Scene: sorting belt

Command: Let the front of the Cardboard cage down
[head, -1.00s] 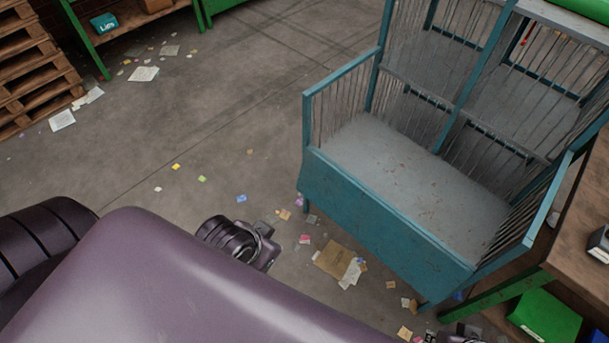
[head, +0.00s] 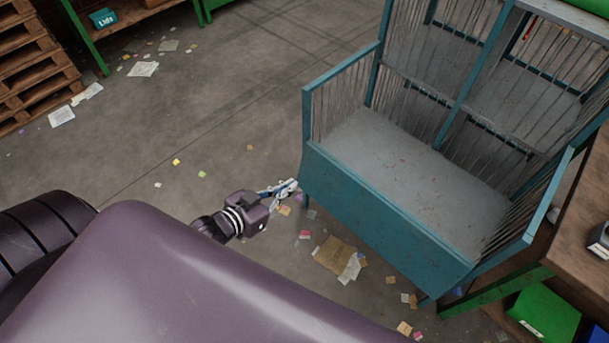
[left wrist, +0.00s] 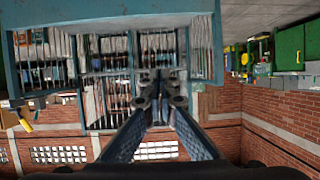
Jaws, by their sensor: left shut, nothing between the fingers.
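The Cardboard cage (head: 312,115) is a teal frame with barred sides and a grey floor. A solid teal front panel (head: 385,222) runs along its near side, below the tops of the side frames. I cannot tell how the panel is latched. In the left wrist view, the shut fingers (left wrist: 160,85) point toward the cage frame (left wrist: 202,45), which appears upside down. My right gripper is not in view.
A wooden workbench (head: 582,235) with green legs stands close to the cage's right side, with a green bin (head: 543,315) below. Pallets (head: 35,65) are stacked at the far left. Paper scraps litter the floor; the floor left of the cage is otherwise free.

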